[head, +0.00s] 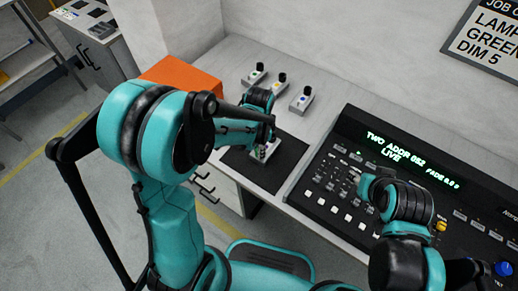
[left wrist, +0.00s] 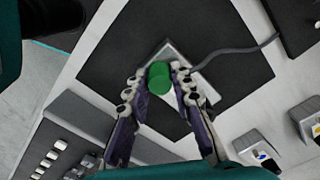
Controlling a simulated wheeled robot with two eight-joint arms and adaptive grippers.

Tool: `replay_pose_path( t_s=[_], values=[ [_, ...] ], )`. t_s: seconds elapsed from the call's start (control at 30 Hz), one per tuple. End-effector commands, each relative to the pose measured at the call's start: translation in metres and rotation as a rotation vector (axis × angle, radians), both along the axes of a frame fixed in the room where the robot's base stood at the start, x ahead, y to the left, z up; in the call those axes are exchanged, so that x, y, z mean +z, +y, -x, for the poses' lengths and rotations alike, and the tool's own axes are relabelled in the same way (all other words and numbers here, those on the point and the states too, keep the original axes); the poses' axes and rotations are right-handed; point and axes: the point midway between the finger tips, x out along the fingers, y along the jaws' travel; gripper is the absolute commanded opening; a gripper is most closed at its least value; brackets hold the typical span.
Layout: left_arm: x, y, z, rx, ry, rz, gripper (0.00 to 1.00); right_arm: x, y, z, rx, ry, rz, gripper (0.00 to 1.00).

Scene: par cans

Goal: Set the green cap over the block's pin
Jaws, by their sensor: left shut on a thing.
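The green cap (left wrist: 159,77) sits between the fingertips of my left gripper (left wrist: 157,84) in the left wrist view, and the gripper is shut on it. The block (left wrist: 180,52), light grey with a grey cable, lies beneath the cap on a black mat (left wrist: 118,55). The cap hides the pin, and I cannot tell whether the two touch. In the head view the left gripper (head: 264,150) is over the block at the mat's middle, mostly hidden by my arm. My right arm is over the console at the right; its fingers cannot be made out.
A black lighting console (head: 345,190) with lit text stands right of the mat. Three small units with green (head: 254,77), yellow (head: 279,84) and blue (head: 301,101) marks stand behind it. An orange box (head: 183,74) is at the back left.

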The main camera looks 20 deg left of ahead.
Motion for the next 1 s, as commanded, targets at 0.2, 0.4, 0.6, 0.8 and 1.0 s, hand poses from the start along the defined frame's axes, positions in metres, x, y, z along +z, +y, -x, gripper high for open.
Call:
replay_pose_path(
  t_s=[0.2, 0.4, 0.6, 0.8, 1.0],
  values=[
    [-0.003, 0.0, 0.0, 0.0, 0.0, 0.0, 0.0, -0.003, 0.0, 0.0, 0.0, 0.0, 0.0, 0.4],
    [-0.006, 0.0, 0.0, 0.0, 0.0, 0.0, 0.0, -0.006, 0.0, 0.0, 0.0, 0.0, 0.0, 0.4],
    [-0.005, 0.0, 0.0, 0.0, 0.0, 0.0, 0.47, -0.006, 0.0, 0.0, 0.0, 0.0, 0.0, 0.4],
    [-0.005, 0.0, 0.0, 0.0, 0.0, 0.0, 0.47, -0.006, 0.0, 0.0, 0.0, 0.0, 0.0, 0.4],
    [0.009, 0.0, 0.0, 0.0, 0.0, 0.0, 0.47, -0.006, 0.0, 0.0, 0.0, 0.0, 0.0, 0.4]
  ],
)
